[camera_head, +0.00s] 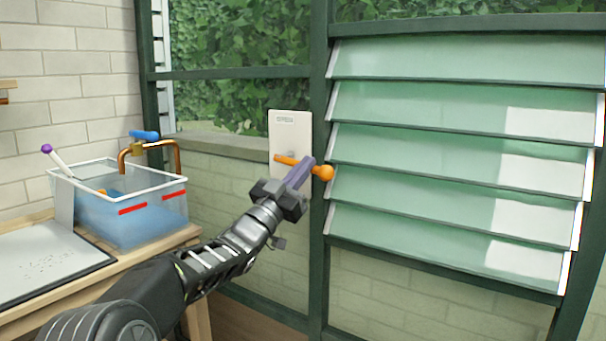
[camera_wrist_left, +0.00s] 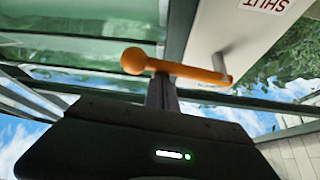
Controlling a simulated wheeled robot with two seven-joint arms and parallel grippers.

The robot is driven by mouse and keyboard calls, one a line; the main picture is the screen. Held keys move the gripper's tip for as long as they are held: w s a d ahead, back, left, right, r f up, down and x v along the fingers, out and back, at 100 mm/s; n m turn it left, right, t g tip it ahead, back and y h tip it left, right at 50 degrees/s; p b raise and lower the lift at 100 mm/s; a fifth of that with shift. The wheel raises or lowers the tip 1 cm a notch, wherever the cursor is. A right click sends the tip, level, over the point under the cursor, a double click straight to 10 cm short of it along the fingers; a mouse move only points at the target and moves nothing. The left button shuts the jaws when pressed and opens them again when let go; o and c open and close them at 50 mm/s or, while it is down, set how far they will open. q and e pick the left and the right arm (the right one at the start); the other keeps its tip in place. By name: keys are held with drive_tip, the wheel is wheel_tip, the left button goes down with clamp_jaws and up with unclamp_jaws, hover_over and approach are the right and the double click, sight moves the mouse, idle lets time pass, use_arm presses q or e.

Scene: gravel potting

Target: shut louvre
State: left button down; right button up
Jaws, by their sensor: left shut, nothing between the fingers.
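The louvre (camera_head: 420,150) is a bank of several green glass slats in a dark green frame on the right. The slats look tilted, with their lower edges standing out. Left of it, a white plate (camera_head: 290,125) carries an orange lever (camera_head: 323,172) with a ball end. The lever lies nearly level, with the ball to the right and slightly low. In the left wrist view the lever (camera_wrist_left: 190,70) crosses above the fingers, and the plate (camera_wrist_left: 235,35) bears a red "SHUT" label. My left gripper (camera_head: 302,170) is shut and empty, its fingertips at the lever; contact is unclear.
A wooden bench (camera_head: 140,259) at left holds a clear water tub (camera_head: 150,215) and a grey board (camera_head: 40,262). A copper tap with a blue handle (camera_head: 145,135) stands behind the tub. A stone sill (camera_head: 210,143) runs left of the plate.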

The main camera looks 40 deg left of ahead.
use_arm(q)
drive_tip(key=f+m+h, duration=0.1)
drive_tip(key=m, duration=0.1)
drive_tip(key=f+m+g+h, duration=0.1)
drive_tip(key=m+h, duration=0.1)
drive_tip(key=f+m+h+b, duration=0.1)
drive_tip(key=m, duration=0.2)
drive_tip(key=shift+a+f+g+h, duration=0.15)
drive_tip(key=shift+a+g+h, duration=0.15)
drive_tip(key=shift+a+h, duration=0.1)
drive_tip(key=shift+a+f, duration=0.2)
drive_tip(key=shift+f, duration=0.35)
use_arm(e)
drive_tip(key=shift+w+f, duration=0.15)
drive_tip(key=shift+f, duration=0.7)
